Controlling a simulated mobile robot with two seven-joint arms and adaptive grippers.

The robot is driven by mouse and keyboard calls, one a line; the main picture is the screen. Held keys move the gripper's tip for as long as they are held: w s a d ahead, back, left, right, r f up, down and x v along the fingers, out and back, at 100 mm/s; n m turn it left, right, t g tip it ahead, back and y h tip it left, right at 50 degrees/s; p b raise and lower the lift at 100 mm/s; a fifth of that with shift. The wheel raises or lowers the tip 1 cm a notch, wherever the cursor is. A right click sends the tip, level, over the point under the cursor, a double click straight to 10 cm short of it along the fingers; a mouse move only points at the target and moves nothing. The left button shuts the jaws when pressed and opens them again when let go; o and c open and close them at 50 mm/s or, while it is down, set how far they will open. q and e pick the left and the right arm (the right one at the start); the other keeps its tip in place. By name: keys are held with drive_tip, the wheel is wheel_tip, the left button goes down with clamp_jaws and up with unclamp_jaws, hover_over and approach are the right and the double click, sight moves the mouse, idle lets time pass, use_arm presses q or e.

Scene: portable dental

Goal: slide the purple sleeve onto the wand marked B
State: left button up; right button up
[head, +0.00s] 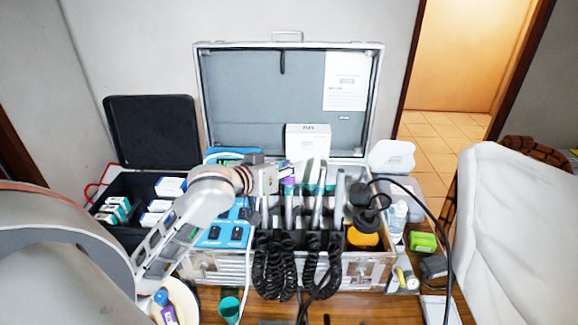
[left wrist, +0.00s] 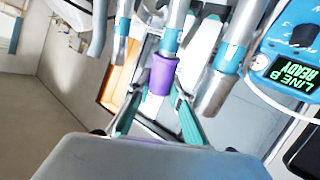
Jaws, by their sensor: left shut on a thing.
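The purple sleeve (left wrist: 162,74) is between the fingertips of my left gripper (left wrist: 158,92), which is shut on it. In the left wrist view it meets the end of a metal wand (left wrist: 174,20) with a teal band, in line with it. How far it is over the wand I cannot tell. Other metal wands (left wrist: 238,40) with teal bands hang on both sides. In the head view the sleeve (head: 289,184) is a small purple patch beside my left gripper (head: 270,180), at the row of wands (head: 317,195). I cannot read a B on any wand. My right gripper is not in view.
A blue control unit (left wrist: 292,50) with a display reading "LINE B READY" is close on the right in the wrist view. The open metal case (head: 345,258) has black coiled cords (head: 275,265) hanging in front. A black tray (head: 118,238) with boxes is left.

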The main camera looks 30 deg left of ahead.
use_arm(q)
drive_tip(key=shift+f+p, duration=0.15)
drive_tip(key=shift+p, duration=0.2)
idle(0.4)
drive_tip(key=o, duration=0.8)
drive_tip(key=shift+c, duration=0.2)
wheel_tip(320, 180, up, 10)
